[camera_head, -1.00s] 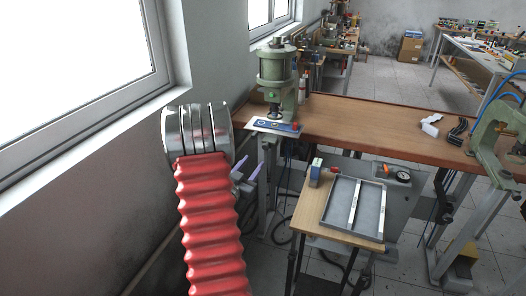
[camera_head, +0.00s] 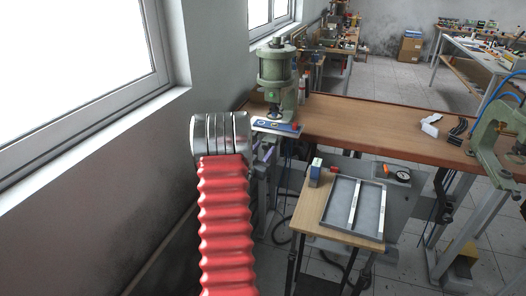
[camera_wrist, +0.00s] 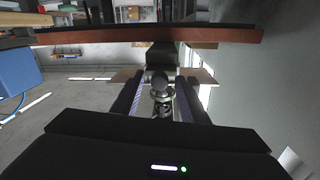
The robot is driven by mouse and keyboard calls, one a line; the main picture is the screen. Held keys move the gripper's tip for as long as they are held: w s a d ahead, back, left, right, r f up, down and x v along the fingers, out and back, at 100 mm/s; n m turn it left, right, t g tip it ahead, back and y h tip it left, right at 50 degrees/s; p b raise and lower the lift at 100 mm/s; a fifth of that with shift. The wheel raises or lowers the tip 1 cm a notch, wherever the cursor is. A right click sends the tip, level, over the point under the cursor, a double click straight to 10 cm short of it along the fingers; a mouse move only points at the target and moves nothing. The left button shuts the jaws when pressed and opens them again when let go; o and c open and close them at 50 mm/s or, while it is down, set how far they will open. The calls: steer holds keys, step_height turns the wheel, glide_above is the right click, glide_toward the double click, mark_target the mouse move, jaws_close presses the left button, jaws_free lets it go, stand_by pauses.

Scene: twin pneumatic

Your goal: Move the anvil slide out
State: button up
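The green press (camera_head: 277,75) stands at the left end of the wooden bench. At its foot lies a flat plate with a blue part (camera_head: 285,128), apparently the anvil slide; my arm hides some of its near side. My gripper (camera_head: 263,152) is just in front of and below the plate, partly hidden by my arm. In the wrist view my gripper (camera_wrist: 161,97) has its two fingers apart. A dark round knob with a grey stem (camera_wrist: 160,84) shows between them, with gaps on both sides; I cannot tell its depth.
The bench edge (camera_wrist: 100,38) crosses the top of the wrist view. A small table with a grey tray (camera_head: 327,213) stands below the bench. The wall and window are close on the left. A second green press (camera_head: 497,135) is at the right.

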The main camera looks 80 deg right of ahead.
steer(key=shift+c, duration=0.5)
jaws_close()
